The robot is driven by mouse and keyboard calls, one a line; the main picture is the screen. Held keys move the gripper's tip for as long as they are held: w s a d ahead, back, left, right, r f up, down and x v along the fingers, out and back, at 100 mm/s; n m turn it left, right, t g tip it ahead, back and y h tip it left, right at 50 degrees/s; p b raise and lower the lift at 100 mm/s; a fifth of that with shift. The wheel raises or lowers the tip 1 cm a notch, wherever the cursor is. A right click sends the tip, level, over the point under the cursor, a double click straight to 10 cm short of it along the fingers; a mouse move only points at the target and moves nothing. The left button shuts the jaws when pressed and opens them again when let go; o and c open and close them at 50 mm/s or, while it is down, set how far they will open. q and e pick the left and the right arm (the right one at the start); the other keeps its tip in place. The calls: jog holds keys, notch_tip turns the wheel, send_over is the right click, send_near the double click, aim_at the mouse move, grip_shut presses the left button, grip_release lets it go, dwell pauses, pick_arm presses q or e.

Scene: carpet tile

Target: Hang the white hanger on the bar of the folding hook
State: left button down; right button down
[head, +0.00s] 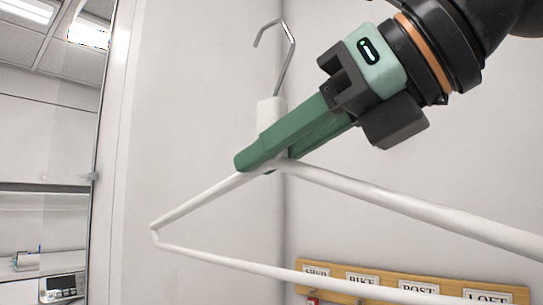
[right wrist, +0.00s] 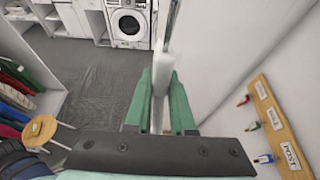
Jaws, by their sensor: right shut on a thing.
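The white hanger (head: 390,203) hangs upright in the head view, its metal hook (head: 290,47) pointing up and its lower bar running off the right side. My right gripper (head: 258,160) is shut on the hanger's neck, just below the hook. In the right wrist view the white neck (right wrist: 163,75) stands between the green fingers of my right gripper (right wrist: 161,100). My left gripper is in neither view. I cannot make out the folding hook or its bar in either view.
A wooden key board (head: 375,275) with labels such as POST is on the wall behind the hanger. It also shows at the right of the right wrist view (right wrist: 277,127). A washing machine (right wrist: 129,22), a round stool (right wrist: 40,130) and hanging clothes (right wrist: 15,100) stand farther off. Grey floor lies open between.

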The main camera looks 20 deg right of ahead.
jog(key=shift+s+a+r, duration=0.1)
jog(key=shift+s, duration=0.1)
jog(key=w+d+p, duration=0.1)
jog(key=w+d, duration=0.3)
jog(key=d, duration=0.5)
jog(key=w+d+p, duration=0.1)
jog(key=w+d, duration=0.4)
jog(key=d, duration=0.3)
jog(key=w+d+f+p, duration=0.1)
jog(key=w+d, duration=0.4)
jog(key=d, duration=0.4)
jog(key=shift+d, duration=0.35)
dwell(0.7)
jog(key=shift+f, duration=0.1)
jog(key=c, duration=0.7)
grip_release()
